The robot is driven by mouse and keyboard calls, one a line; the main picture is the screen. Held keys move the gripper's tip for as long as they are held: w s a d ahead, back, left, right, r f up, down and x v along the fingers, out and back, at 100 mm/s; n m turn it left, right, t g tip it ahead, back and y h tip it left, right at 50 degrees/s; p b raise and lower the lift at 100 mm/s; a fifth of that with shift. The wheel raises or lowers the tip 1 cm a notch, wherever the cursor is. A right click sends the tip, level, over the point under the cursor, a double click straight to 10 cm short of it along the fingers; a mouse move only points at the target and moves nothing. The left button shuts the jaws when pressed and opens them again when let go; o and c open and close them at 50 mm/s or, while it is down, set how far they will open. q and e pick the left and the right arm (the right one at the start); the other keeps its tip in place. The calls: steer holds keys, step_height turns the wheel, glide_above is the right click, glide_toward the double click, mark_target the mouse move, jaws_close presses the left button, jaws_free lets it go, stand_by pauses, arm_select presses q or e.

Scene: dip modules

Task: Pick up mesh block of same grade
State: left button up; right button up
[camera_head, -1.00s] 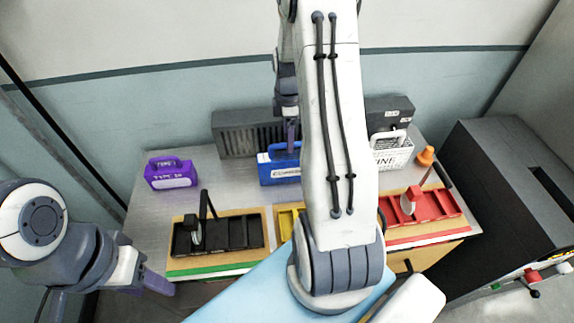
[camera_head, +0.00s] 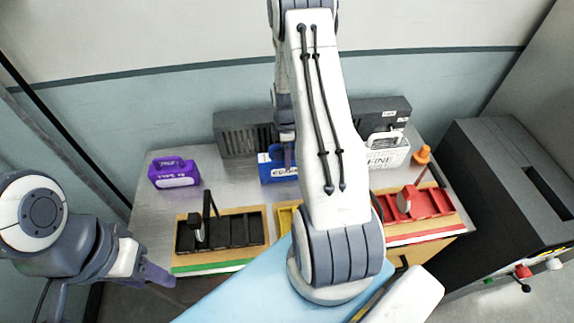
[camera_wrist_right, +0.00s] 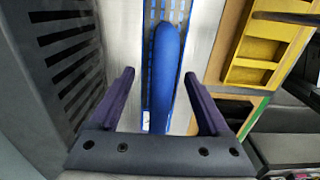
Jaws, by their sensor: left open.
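A blue mesh block (camera_head: 275,177) with a carry handle and a partly readable white label stands at the middle of the table. A white block (camera_head: 388,157) labelled "FINE" stands to its right, partly behind my right arm. A purple block (camera_head: 174,174) with a label too small to read stands at the left. In the right wrist view, the blue handle (camera_wrist_right: 165,70) lies between the spread purple fingers of my right gripper (camera_wrist_right: 161,100), with gaps on both sides. My left gripper (camera_head: 157,276) is open and empty, off the table's front left edge.
Black (camera_head: 238,238), yellow (camera_head: 284,221) and red (camera_head: 430,205) compartment trays sit along the front; my right arm hides much of the yellow one. A dark slotted box (camera_head: 235,136) stands behind the blocks. An orange cone (camera_head: 422,155) and a large grey machine (camera_head: 490,200) are at right.

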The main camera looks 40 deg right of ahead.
jaws_close()
steer(key=shift+r, duration=0.1)
